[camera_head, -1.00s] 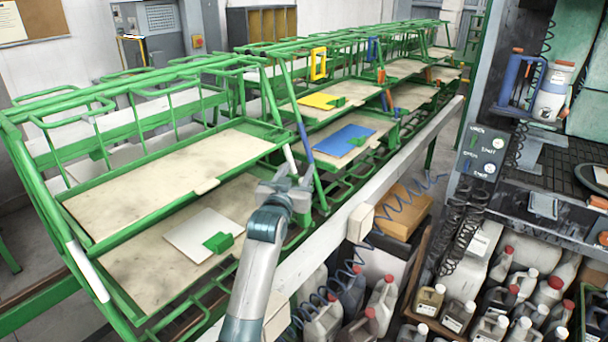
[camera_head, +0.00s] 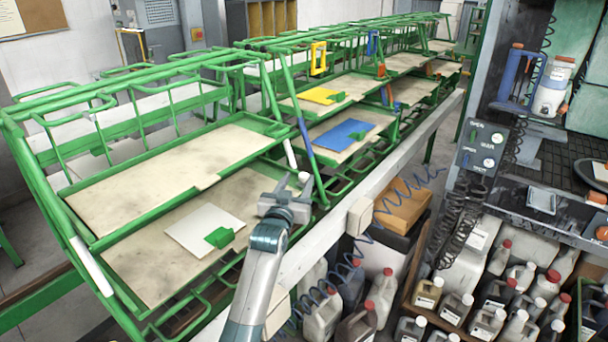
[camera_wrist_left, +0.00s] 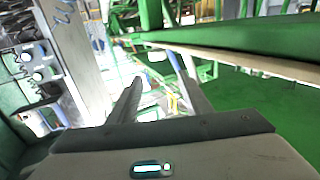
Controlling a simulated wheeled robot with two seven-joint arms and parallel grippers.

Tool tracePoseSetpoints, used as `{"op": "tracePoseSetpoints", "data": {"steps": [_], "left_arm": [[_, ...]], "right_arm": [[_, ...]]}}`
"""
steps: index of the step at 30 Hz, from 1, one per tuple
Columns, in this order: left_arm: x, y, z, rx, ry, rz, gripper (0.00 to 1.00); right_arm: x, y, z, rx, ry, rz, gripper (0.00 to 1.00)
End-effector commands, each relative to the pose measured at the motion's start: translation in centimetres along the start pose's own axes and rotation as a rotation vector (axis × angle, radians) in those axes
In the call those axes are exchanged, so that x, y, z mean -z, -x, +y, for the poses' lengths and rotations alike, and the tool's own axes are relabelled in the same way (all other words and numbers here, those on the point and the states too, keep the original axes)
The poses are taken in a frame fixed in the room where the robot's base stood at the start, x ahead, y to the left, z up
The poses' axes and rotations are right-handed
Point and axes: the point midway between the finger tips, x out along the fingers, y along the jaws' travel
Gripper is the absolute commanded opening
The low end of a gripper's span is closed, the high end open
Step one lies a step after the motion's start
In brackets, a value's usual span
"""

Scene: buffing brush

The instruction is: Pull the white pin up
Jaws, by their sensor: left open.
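A white pin (camera_head: 290,153) stands slightly tilted at the right front corner of the nearest green rack (camera_head: 120,222), beside a blue pin (camera_head: 304,134). Another white pin (camera_head: 90,266) is on the rack's left front post. My left gripper (camera_head: 289,188) is below and close to the right-hand white pin, apart from it as far as I can tell. In the left wrist view its two dark fingers (camera_wrist_left: 160,88) are spread with nothing held between them. Which small white shape beyond them is the pin, I cannot tell. My right gripper is not in view.
A white plate with a green clip (camera_head: 205,229) lies on the lower shelf, left of my gripper. A pale rail (camera_head: 330,231) runs along the rack's front. Blue coiled hose (camera_head: 398,196) and several jugs (camera_head: 380,293) are on the right.

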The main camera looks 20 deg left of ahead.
Motion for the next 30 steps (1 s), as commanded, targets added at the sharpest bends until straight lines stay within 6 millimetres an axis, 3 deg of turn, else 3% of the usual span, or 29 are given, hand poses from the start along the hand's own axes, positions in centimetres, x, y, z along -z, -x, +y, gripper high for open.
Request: {"op": "tracePoseSetpoints", "data": {"steps": [4,18,30], "left_arm": [[-2.8,0.0,0.0,0.000,0.000,-0.005,0.45],[-2.6,-6.0,0.0,0.000,0.000,-0.002,0.45],[-2.7,-7.5,0.0,0.000,0.000,0.000,0.45]], "right_arm": [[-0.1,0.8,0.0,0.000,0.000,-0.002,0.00],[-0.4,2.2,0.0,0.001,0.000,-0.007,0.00],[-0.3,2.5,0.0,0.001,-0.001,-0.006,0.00]]}}
